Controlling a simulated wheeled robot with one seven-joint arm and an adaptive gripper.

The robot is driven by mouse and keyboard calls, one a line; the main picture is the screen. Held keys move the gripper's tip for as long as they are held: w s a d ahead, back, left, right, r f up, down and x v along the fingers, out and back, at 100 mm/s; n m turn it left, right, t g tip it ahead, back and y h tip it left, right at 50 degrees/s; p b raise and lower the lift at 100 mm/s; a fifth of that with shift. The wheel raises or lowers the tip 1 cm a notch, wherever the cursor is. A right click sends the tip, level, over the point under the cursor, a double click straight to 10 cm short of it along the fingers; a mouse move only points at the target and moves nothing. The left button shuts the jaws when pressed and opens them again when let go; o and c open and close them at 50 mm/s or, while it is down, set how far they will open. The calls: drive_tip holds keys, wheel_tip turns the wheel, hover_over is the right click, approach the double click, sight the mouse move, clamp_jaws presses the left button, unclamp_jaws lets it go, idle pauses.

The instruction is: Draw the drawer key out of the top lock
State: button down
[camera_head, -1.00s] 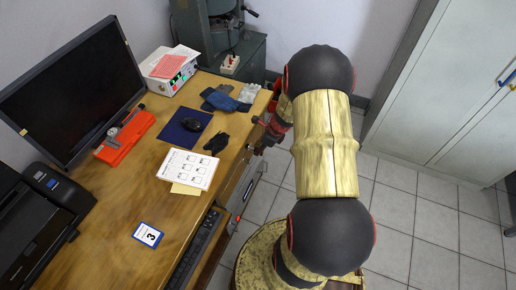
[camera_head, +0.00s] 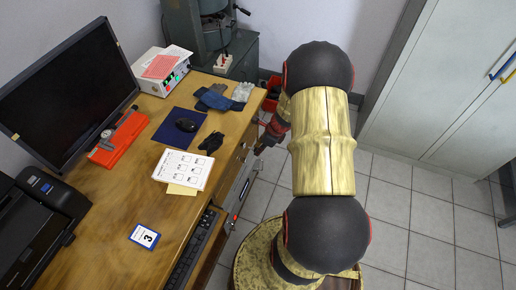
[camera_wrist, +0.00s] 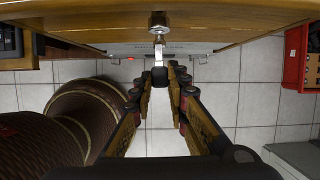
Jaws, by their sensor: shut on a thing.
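The drawer key (camera_wrist: 159,77) shows in the wrist view as a black head with a bright metal shank pointing to the lock. The top lock (camera_wrist: 157,27) is a round metal barrel on the wooden desk front, straight ahead of the key. The shank lines up with the lock; I cannot tell how much of it is inside. My gripper (camera_wrist: 162,80) is shut on the key's black head, with a finger at each side. In the head view my gripper (camera_head: 264,142) is small beside the desk's drawer side, and the key cannot be made out.
The wooden desk (camera_head: 120,205) carries a monitor, a mouse, a paper card and a keyboard (camera_head: 190,255). A red bin (camera_wrist: 301,58) stands at the right in the wrist view. A grey cabinet (camera_head: 445,90) stands at the right. Tiled floor lies open between desk and cabinet.

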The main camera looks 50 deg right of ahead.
drive_tip(key=shift+s+r, duration=0.1)
idle(0.3)
drive_tip(key=s+r+p, duration=0.1)
drive_tip(key=s+d+r, duration=0.1)
drive_tip(key=s+r+p, duration=0.1)
drive_tip(key=shift+s+d+p, duration=0.25)
drive_tip(key=shift+s+p, duration=0.05)
drive_tip(key=shift+p, duration=0.05)
idle(0.4)
